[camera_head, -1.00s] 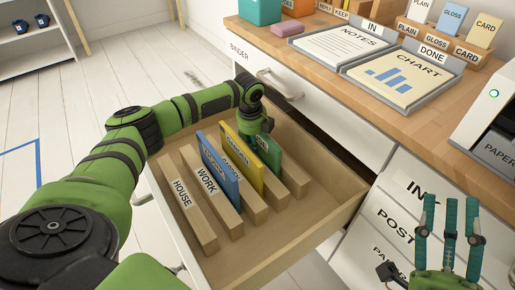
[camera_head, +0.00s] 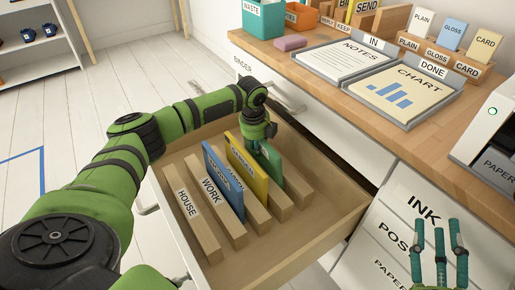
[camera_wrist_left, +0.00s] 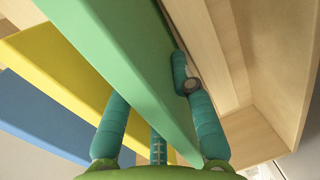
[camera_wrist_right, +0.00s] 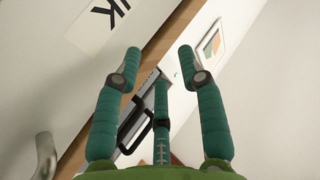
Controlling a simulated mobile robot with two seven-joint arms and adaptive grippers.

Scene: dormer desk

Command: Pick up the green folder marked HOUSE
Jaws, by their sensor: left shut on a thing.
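A green folder (camera_head: 272,164) stands in the open drawer behind the yellow one, its label not readable. My left gripper (camera_head: 262,142) reaches down onto it from above and is shut on it. The green folder (camera_wrist_left: 125,60) also shows large in the left wrist view, between the fingers of my left gripper (camera_wrist_left: 155,108). A wooden divider marked HOUSE (camera_head: 196,225) is at the front left of the drawer. My right gripper (camera_head: 437,230) is open and empty near the cabinet front; its spread fingers show in the right wrist view (camera_wrist_right: 158,70).
A blue folder (camera_head: 222,184) and a yellow folder (camera_head: 246,172) stand beside the green one between wooden dividers, one marked WORK (camera_head: 224,209). The drawer (camera_head: 285,249) has bare floor at front right. Trays (camera_head: 402,113) and bins sit on the desk.

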